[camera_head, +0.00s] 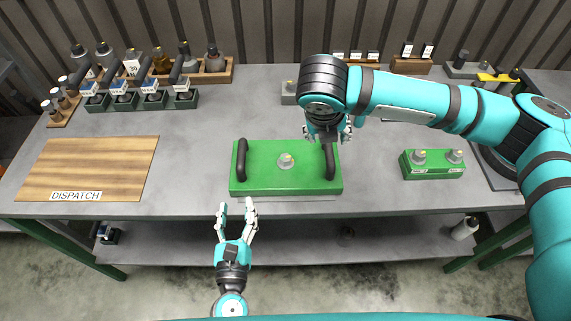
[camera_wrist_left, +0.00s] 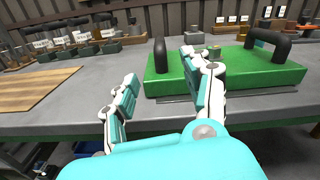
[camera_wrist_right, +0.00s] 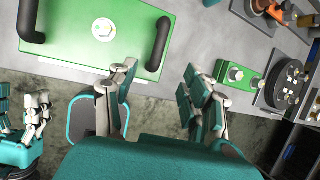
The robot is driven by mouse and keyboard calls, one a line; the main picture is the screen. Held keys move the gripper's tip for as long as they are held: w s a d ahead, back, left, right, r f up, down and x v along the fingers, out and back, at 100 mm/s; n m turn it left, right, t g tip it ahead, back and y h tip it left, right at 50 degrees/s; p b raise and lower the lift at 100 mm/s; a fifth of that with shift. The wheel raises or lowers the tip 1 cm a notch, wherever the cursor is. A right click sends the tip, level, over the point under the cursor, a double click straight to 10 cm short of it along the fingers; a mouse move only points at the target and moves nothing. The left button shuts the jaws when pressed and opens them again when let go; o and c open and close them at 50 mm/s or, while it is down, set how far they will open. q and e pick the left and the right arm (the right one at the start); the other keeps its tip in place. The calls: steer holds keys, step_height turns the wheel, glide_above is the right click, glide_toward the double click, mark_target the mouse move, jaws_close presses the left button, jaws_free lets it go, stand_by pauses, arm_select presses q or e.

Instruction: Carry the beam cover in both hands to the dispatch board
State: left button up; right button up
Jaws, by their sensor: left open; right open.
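The beam cover (camera_head: 262,178) is a green slab with a black handle at each end and a grey knob in its middle. It lies on the grey table; it also shows in the left wrist view (camera_wrist_left: 235,78) and the right wrist view (camera_wrist_right: 75,40). The dispatch board (camera_head: 88,168) is a wooden board at the table's left, its edge showing in the left wrist view (camera_wrist_left: 35,88). My left gripper (camera_head: 237,208) is open and empty in front of the cover's near edge, near its left handle. My right gripper (camera_head: 328,138) is open, by the top of the right handle.
A wooden rack of bottles (camera_head: 215,72) and dark green labelled blocks (camera_head: 140,101) stand at the back left. A small green block with two knobs (camera_head: 433,166) sits to the right. The table between board and cover is clear.

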mark_target(242, 144)
arm_select(q)
steer(key=w, duration=1.6)
steer(key=shift+w+d, duration=0.15)
steer(key=shift+w, duration=0.1)
arm_select(e)
steer(key=x, duration=1.6)
steer(key=shift+w+f, duration=0.2)
steer(key=shift+f, duration=0.05)
arm_select(q)
steer(key=shift+c, duration=0.2)
arm_select(e)
steer(key=shift+c, duration=0.2)
arm_select(q)
jaws_close()
arm_select(e)
jaws_close()
arm_select(q)
steer(key=shift+w+r, duration=0.1)
steer(key=shift+r, duration=0.25)
arm_select(e)
steer(key=shift+w+r, duration=0.15)
steer(key=shift+r, duration=0.15)
